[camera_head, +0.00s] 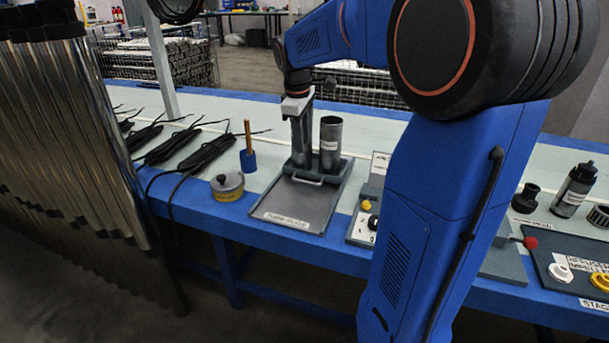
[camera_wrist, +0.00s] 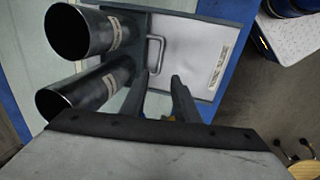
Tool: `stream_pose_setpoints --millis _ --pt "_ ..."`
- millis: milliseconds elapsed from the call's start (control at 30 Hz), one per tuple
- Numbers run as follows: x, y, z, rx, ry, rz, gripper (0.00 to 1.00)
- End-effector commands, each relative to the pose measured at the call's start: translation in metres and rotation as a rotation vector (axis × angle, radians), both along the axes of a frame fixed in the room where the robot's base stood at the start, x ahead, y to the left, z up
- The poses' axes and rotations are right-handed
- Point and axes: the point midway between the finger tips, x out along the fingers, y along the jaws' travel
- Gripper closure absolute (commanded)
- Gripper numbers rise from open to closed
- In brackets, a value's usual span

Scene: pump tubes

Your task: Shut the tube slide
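The tube slide is a grey metal plate (camera_head: 300,208) with a white label at its front edge and a small handle (camera_head: 307,180) near its back end. Two dark upright tubes stand just behind the handle; the right tube (camera_head: 330,148) is clear to see, the left one is partly covered by my wrist. In the wrist view the plate (camera_wrist: 205,62) lies at upper centre, the handle (camera_wrist: 154,54) beside the tubes (camera_wrist: 82,32). My gripper (camera_wrist: 161,79) is open, its two fingers apart with nothing between them, close to the handle. The fingertips are not clear in the head view.
A round yellow-grey tin (camera_head: 227,187) and a blue holder with a wooden stick (camera_head: 248,160) stand left of the slide. A panel with knobs (camera_head: 366,222) is to its right. Black cables (camera_head: 195,150) lie at left, with metal pipes (camera_head: 75,140) in front.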

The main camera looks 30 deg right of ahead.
Motion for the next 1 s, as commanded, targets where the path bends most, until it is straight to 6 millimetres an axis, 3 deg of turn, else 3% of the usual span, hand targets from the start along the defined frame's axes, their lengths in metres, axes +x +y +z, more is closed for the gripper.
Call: stream_pose_setpoints --millis 700,1000 --pt "0.014 -0.018 -0.122 0.001 0.002 0.002 0.72" --pt "0.016 -0.021 -0.144 -0.001 0.001 0.002 0.72"
